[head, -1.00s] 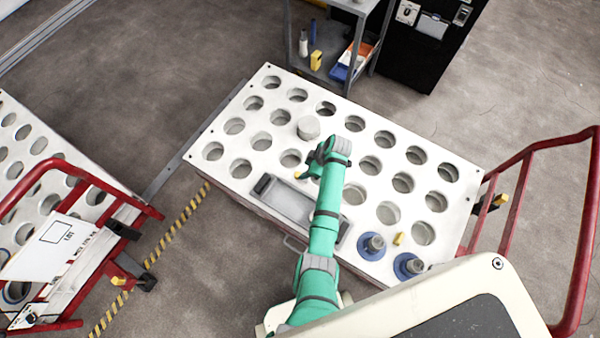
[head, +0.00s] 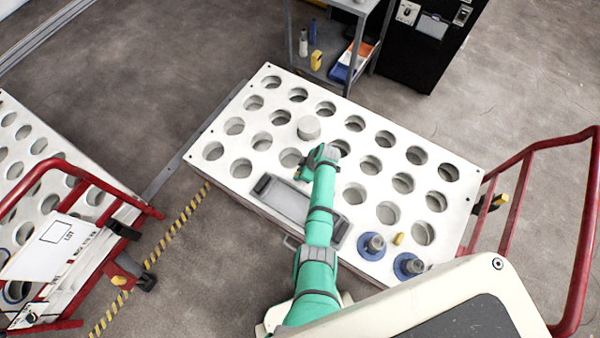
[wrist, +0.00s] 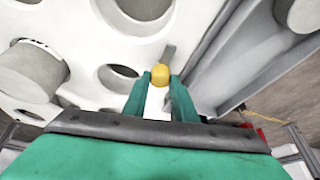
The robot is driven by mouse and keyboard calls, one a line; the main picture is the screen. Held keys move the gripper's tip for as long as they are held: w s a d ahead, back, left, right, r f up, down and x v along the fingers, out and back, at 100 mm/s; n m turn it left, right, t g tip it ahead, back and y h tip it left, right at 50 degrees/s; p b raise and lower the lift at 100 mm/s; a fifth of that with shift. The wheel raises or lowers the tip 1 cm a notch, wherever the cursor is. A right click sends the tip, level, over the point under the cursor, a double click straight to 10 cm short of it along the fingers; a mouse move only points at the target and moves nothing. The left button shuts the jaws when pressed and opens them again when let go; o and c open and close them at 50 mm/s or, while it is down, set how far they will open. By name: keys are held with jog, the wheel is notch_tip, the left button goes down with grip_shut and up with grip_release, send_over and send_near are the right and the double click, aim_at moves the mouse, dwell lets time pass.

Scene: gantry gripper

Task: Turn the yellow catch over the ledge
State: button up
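The yellow catch (wrist: 160,73) shows in the wrist view as a small rounded yellow piece, between and just beyond my two teal fingertips. A short grey bar (wrist: 169,52) sits directly behind it, on the white panel beside the grey tray's edge. I cannot tell whether that bar is the ledge. My gripper (wrist: 160,80) is open around the catch, with narrow gaps seeming to remain at both sides. In the head view my gripper (head: 303,173) is low over the panel at the tray's far edge. The catch there is hidden by my arm.
The white panel (head: 262,101) has several round holes. A grey cylinder (head: 308,128) stands near my gripper. The grey tray (head: 285,203) lies beside my arm. Two blue-ringed posts (head: 372,245) and another small yellow piece (head: 398,239) are at the near right. Red-railed carts flank the panel.

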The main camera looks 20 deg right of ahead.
jog(key=c, duration=0.4)
jog(key=m+t+h, duration=0.1)
jog(key=m, duration=0.2)
jog(key=shift+s+a+m, duration=0.1)
jog(key=shift+m, duration=0.2)
jog(key=m+h, duration=0.1)
jog(key=m, duration=0.3)
jog(key=shift+a+m+h, duration=0.15)
jog(key=shift+m+h, duration=0.15)
jog(key=shift+h, duration=0.1)
jog(key=m+h, duration=0.1)
jog(key=m, duration=0.1)
jog(key=m+h, duration=0.1)
jog(key=m, duration=0.2)
jog(key=shift+a, duration=0.2)
jog(key=shift+a+m+g+h, duration=0.1)
jog(key=shift+m+g+h, duration=0.4)
jog(key=shift+m, duration=1.8)
jog(key=shift+h, duration=0.3)
